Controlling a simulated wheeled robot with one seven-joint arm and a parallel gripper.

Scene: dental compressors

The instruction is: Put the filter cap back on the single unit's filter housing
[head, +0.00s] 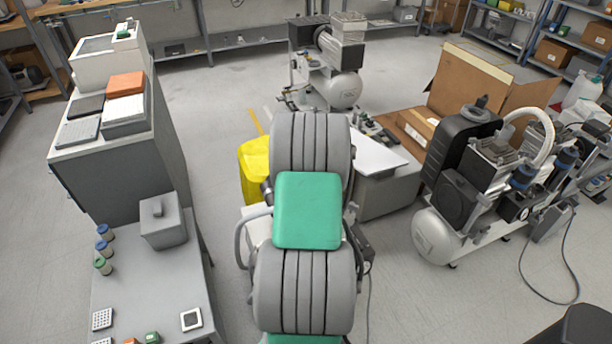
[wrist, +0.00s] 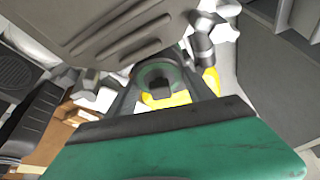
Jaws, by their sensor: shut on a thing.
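My gripper (wrist: 160,88) shows in the wrist view, its two dark fingers closed in on a dark round cap (wrist: 158,74) with a greenish ring and a square knob. I take this to be the filter cap. In the head view my own arm hides the gripper and cap. A compressor (head: 343,88) with a light grey tank stands at the back centre. Another compressor (head: 437,235), with a black housing (head: 462,140) and a white hose, stands at the right. I cannot tell which is the single unit, and no open filter housing can be made out.
A yellow object (head: 254,168) stands just left of my arm. A grey cabinet (head: 120,170) and a low table (head: 150,270) with jars and small parts are at the left. An open cardboard box (head: 480,75) is at the right. Floor is clear at the back left.

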